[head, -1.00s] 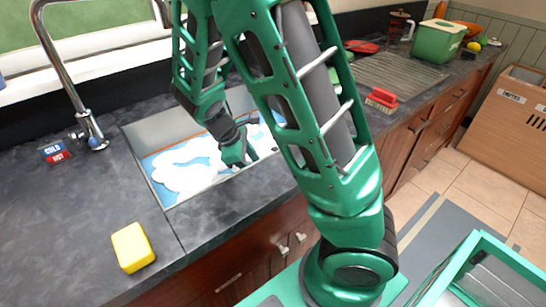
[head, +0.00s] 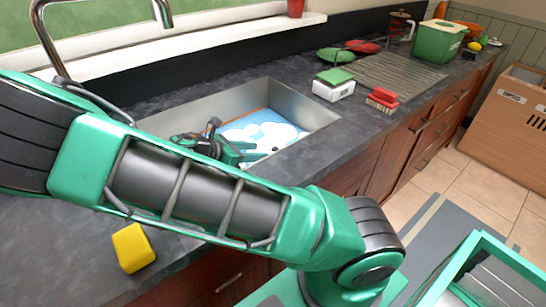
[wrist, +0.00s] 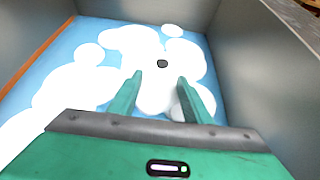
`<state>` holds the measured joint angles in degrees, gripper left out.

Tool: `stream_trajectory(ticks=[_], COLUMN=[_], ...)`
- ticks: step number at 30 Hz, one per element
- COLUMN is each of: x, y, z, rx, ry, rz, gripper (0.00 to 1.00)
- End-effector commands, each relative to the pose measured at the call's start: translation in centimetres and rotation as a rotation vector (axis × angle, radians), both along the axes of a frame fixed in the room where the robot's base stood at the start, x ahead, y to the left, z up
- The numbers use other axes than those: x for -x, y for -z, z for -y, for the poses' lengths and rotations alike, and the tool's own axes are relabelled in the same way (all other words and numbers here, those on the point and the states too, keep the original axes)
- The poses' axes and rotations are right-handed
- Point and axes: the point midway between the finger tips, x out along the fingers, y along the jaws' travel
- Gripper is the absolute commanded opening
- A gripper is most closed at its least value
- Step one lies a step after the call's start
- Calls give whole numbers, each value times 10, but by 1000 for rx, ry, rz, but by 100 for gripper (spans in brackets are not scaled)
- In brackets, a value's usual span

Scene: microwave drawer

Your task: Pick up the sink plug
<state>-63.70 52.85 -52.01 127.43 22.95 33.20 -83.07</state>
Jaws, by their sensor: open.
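A small dark round spot (wrist: 162,63) shows among white foam on the blue water in the sink. It looks like the sink plug or the drain; I cannot tell which. It also shows in the head view (head: 275,149), just right of my gripper. My gripper (wrist: 160,79) is open and empty, its two green fingers pointing toward the spot from a short distance. In the head view my gripper (head: 256,151) is inside the sink, partly hidden by my arm. A greyish rounded patch (wrist: 178,112) shows beside the right finger; I cannot tell what it is.
The steel sink walls (wrist: 255,60) rise close around my gripper. A yellow sponge (head: 133,248) lies on the dark counter at the front left. A white box with a green top (head: 334,85) and a red brush (head: 382,97) stand right of the sink.

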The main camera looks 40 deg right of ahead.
Motion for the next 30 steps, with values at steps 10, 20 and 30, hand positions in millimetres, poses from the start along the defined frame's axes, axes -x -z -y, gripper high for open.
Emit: stream_trajectory(ticks=[10, 20, 30], x=[0, 1, 0], y=[13, 32, 34], z=[26, 63, 66], rx=[0, -1, -2], ry=[3, 3, 1], rz=[1, 1, 2], gripper=[44, 44, 35])
